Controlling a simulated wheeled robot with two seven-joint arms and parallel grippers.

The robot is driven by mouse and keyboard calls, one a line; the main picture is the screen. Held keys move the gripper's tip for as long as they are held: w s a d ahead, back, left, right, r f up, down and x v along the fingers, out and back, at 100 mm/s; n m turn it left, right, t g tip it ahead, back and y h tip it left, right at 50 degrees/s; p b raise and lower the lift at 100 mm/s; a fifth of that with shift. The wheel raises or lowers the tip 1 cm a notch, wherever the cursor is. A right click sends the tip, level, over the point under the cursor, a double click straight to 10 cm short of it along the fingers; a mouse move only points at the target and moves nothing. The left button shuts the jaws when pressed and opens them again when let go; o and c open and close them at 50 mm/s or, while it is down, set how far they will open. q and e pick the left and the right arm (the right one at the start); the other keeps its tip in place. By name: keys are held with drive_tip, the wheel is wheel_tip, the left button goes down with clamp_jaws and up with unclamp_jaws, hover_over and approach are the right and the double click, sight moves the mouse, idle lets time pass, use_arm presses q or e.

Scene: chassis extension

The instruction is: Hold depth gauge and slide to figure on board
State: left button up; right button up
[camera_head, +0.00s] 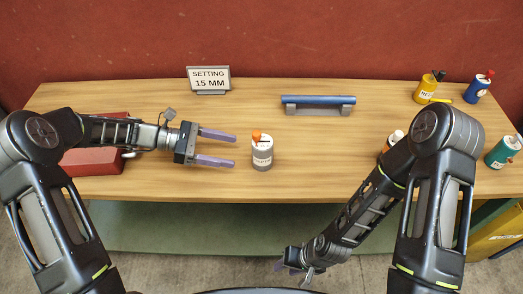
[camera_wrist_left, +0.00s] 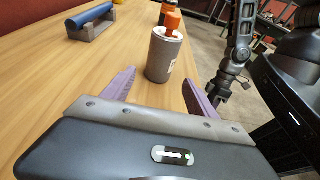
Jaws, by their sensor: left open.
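The board (camera_head: 209,80) at the back of the table reads "SETTING 15 MM". A grey cylinder with a white label and an orange top piece (camera_head: 262,155), which looks like the depth gauge, stands upright on the table. My left gripper (camera_head: 234,150) is open and level, its purple fingers pointing at the cylinder from the left with a small gap. In the left wrist view, the cylinder (camera_wrist_left: 161,58) stands just ahead, between the fingers' directions. My right gripper (camera_head: 293,268) hangs low in front of the table, apart from everything; its jaw opening is unclear.
A blue bar lies on a grey cradle (camera_head: 318,111) behind and right of the cylinder. A red block (camera_head: 92,162) sits under my left arm. Yellow (camera_head: 425,90), blue (camera_head: 474,94) and green (camera_head: 500,154) containers stand at right. An orange-topped bottle is partly hidden by my right arm.

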sight(253, 156)
use_arm(q)
drive_tip(key=b+x, duration=0.2)
drive_tip(key=x, duration=0.5)
drive_tip(key=shift+d+f, duration=0.2)
drive_tip(key=shift+d, duration=0.15)
drive_tip(key=shift+x, duration=0.8)
use_arm(e)
wheel_tip(253, 156, down, 2)
drive_tip(key=shift+f, duration=0.2)
use_arm(q)
drive_tip(key=shift+c, duration=0.2)
drive_tip(key=c, duration=0.8)
use_arm(e)
drive_tip(key=shift+c, duration=0.6)
